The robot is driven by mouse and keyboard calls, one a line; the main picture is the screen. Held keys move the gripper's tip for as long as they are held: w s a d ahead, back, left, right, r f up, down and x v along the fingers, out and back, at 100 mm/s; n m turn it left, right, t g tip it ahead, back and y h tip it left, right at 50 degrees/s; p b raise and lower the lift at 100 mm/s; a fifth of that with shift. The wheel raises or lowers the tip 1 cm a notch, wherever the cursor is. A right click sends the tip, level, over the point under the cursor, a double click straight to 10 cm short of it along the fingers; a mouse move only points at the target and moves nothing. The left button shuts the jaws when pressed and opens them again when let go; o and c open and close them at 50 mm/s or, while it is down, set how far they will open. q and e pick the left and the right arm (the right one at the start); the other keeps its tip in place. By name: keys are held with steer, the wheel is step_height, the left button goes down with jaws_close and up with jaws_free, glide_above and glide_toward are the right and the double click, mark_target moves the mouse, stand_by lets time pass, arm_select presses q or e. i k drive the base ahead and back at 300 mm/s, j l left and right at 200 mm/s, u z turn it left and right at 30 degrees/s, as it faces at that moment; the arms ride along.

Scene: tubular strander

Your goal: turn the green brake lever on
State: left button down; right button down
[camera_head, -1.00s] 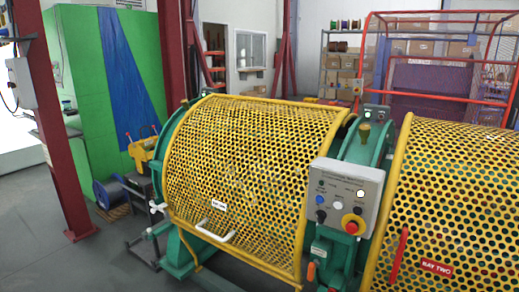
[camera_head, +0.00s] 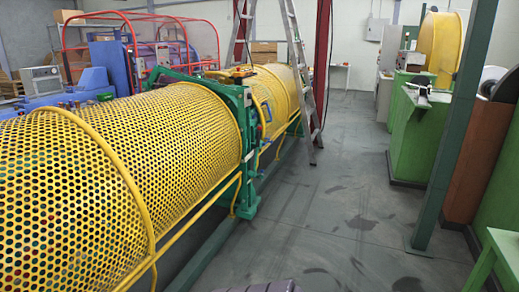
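The tubular strander (camera_head: 180,125) runs along the left side, with yellow perforated guards and a green frame (camera_head: 243,140) between its sections. I cannot make out a green brake lever in this view; small parts on the green frame are too small to tell. Neither of my grippers is in view.
Grey floor (camera_head: 345,200) lies open to the right of the machine. A stepladder (camera_head: 300,75) stands behind the green frame. A green post (camera_head: 455,135) and a green cabinet (camera_head: 412,130) stand at the right. A red tubular cage (camera_head: 140,40) is at the back left.

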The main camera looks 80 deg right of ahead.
mark_target(257, 152)
steer(key=z, duration=2.8)
steer(key=i+j+z, duration=0.1)
steer(key=i+z, duration=0.25)
steer(key=i, duration=1.65)
